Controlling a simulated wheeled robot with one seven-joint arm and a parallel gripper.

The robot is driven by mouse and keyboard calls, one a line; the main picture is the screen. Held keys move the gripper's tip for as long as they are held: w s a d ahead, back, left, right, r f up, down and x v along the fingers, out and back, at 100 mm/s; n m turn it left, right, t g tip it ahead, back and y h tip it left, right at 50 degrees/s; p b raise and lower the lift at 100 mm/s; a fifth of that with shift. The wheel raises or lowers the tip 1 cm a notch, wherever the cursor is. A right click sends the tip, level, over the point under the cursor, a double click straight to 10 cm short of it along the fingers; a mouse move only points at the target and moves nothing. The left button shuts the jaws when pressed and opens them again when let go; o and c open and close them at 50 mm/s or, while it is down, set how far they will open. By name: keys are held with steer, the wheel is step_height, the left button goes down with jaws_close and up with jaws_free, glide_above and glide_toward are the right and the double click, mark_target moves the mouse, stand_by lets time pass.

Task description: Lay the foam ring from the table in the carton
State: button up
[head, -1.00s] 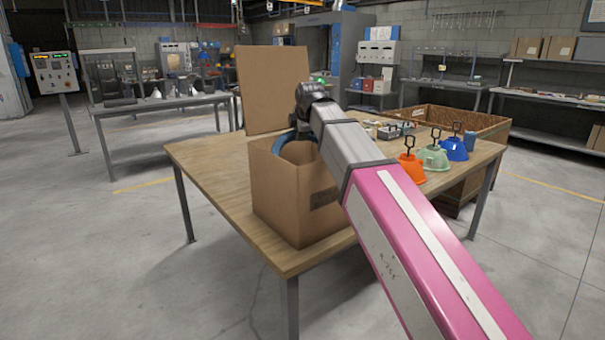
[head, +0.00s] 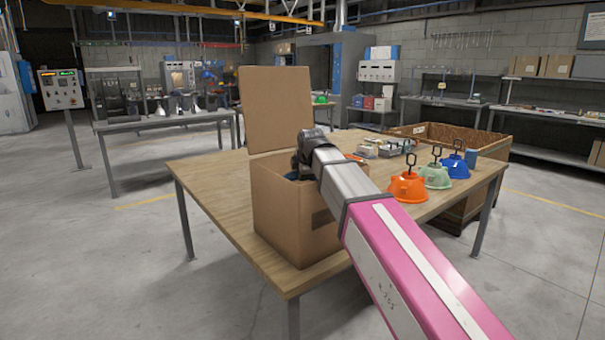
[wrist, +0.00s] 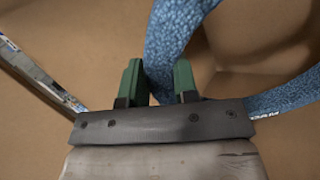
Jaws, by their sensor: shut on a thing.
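The foam ring is blue and speckled; in the wrist view the ring (wrist: 188,22) passes between the green fingers of my gripper (wrist: 158,78), which are shut on it. The brown carton (head: 283,215) stands open on the table (head: 212,190) in the head view, its flap upright at the back. My wrist reaches down at the carton's opening, and a small blue part of the ring (head: 292,175) shows just inside the rim. The carton's brown walls fill most of the wrist view. My arm hides the fingers and most of the ring in the head view.
Orange (head: 408,186), green (head: 436,175) and blue (head: 457,167) hoods with hooks stand at the table's right. Small parts (head: 385,148) lie behind them. A large wooden crate (head: 470,135) stands beyond the table. The table's left side is clear.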

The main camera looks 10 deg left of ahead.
steer(key=shift+f, duration=0.55)
steer(key=o, duration=0.9)
steer(key=shift+r, duration=0.15)
steer(key=shift+r, duration=0.3)
steer(key=v, duration=1.2)
steer(key=shift+r, duration=0.2)
